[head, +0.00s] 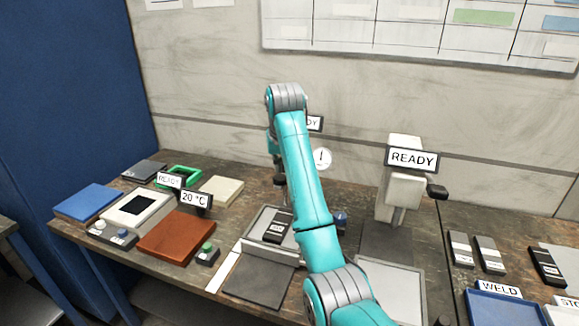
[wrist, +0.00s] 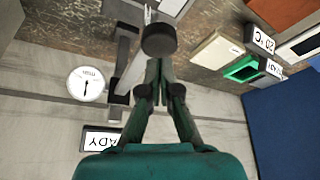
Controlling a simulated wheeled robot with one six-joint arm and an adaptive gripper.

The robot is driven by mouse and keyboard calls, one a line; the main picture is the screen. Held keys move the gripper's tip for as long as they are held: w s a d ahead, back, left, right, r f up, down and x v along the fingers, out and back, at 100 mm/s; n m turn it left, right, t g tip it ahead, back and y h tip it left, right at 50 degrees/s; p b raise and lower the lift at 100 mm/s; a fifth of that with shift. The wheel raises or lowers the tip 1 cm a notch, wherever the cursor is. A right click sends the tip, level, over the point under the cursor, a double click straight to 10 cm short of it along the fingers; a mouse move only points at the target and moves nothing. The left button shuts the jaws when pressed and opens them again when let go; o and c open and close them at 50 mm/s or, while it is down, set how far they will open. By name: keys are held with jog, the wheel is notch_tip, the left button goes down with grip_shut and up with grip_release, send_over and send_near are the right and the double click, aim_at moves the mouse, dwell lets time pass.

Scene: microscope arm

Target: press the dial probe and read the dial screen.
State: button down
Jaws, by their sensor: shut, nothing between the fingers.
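The dial (head: 321,159) has a round white face and stands just right of my arm in the head view. In the wrist view, which is upside down, the dial (wrist: 87,84) shows a dark needle. A dark round cap (wrist: 159,39), likely the probe's, lies in line with my fingertips; I cannot tell whether they touch. My gripper (wrist: 160,66) is shut and empty, its tips partly hidden by the cap.
A dark labelled block (head: 278,227) lies on the grey fixture below my arm. A pale press-like machine (head: 405,190) with a READY sign stands to the right. On the left are a brown plate (head: 176,237), a blue pad (head: 88,202) and a green frame (head: 181,175).

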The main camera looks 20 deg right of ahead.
aim_at(281, 183)
jog(key=shift+f, duration=0.15)
jog(key=shift+f, duration=2.85)
jog(key=shift+s+f, duration=0.15)
jog(key=shift+f, duration=0.05)
jog(key=shift+r, duration=3.25)
jog(key=shift+f, duration=0.1)
